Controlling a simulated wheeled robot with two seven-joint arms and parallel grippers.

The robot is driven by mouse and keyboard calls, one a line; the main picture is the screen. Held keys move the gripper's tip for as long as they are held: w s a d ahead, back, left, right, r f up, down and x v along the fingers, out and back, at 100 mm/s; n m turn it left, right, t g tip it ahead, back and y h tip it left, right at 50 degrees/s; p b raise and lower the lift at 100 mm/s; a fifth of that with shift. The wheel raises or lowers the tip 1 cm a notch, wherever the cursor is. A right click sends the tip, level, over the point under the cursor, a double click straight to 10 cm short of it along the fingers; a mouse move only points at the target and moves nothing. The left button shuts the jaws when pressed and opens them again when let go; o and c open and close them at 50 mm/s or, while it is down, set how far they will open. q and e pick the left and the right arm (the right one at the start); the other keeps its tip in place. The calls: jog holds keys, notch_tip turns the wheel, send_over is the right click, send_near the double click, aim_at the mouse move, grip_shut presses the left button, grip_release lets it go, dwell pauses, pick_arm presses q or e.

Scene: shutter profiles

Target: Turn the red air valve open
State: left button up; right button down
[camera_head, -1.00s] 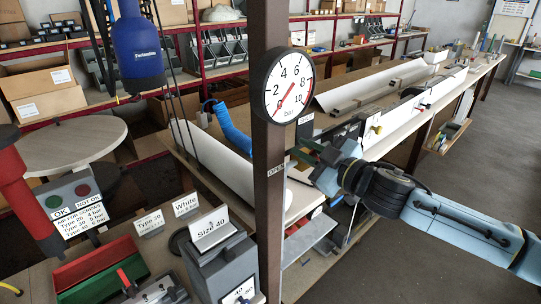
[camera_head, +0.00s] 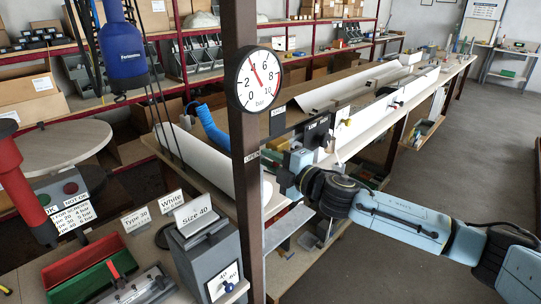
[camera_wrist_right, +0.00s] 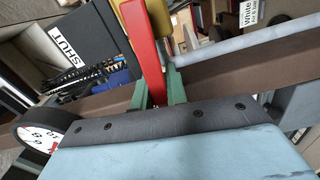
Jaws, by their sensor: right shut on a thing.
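The red valve handle (camera_wrist_right: 144,52) is a flat red lever in the right wrist view, beside a yellow part (camera_wrist_right: 133,12). My right gripper (camera_wrist_right: 157,92) is shut on the lever's near end between its green fingers. In the head view my right gripper (camera_head: 284,180) is right against the brown post (camera_head: 246,190), and the lever is hidden there. A SHUT label (camera_wrist_right: 62,47) shows at the upper left of the wrist view. The round pressure gauge (camera_head: 253,80) on the post has its red needle near 4 bar. My left gripper is not in view.
The bench behind holds a white roll (camera_head: 205,160) and a blue hose (camera_head: 212,128). A grey Size 40 box (camera_head: 205,255) stands left of the post, with a red and green tray (camera_head: 85,272) farther left. The floor at right (camera_head: 450,150) is clear.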

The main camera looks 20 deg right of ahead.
jog(key=shift+f+n, duration=0.4)
jog(key=shift+n, duration=0.3)
jog(key=c, duration=1.4)
grip_release()
jog(key=shift+s, duration=0.1)
jog(key=b+v, duration=0.4)
jog(key=v, duration=0.9)
jog(key=shift+b, duration=0.35)
jog(key=shift+s, duration=0.15)
